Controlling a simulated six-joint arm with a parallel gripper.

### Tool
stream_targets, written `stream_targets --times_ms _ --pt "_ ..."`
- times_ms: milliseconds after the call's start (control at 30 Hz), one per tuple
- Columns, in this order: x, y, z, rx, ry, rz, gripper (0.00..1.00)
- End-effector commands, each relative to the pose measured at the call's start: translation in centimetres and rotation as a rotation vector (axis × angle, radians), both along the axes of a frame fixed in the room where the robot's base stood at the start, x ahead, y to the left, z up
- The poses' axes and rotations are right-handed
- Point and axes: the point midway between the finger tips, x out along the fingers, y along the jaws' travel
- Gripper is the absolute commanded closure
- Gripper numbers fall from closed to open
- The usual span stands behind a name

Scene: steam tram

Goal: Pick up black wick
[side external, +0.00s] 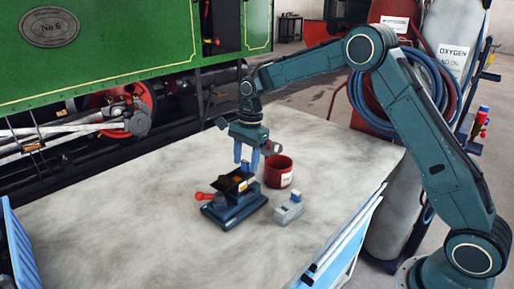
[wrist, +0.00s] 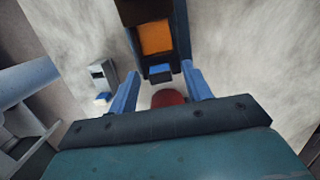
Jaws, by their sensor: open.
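I cannot make out a separate black wick in either view; it may be among the dark parts on the vise-like block. That blue-black block (side external: 235,207) stands on the table with a red handle at its left and a black top with an orange patch. It also shows in the wrist view (wrist: 181,30), with the orange patch and a small blue piece facing me. My gripper (side external: 246,166) is open and points down just above and behind the block's black top. In the wrist view, my gripper's blue fingers (wrist: 160,71) are apart, with the blue piece seen between them.
A red can (side external: 279,171) stands close behind and right of the block. A small grey box (side external: 289,211) with a blue part stands to its right. The table (side external: 120,215) is clear at left and front. A green locomotive (side external: 120,40) stands beyond it.

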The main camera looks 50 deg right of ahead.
Motion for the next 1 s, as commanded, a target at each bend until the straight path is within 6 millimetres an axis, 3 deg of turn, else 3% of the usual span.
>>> stream_targets --times_ms 33,200,300,667,1000 --pt "0.0 0.0 0.0 0.0 0.0 0.0 0.51" --pt "0.0 0.0 0.0 0.0 0.0 0.0 0.84" --pt "0.0 0.0 0.0 0.0 0.0 0.0 0.99" --pt "0.0 0.0 0.3 0.0 -0.001 0.0 0.99" --pt "0.1 0.0 3.9 0.001 -0.004 0.0 0.99"
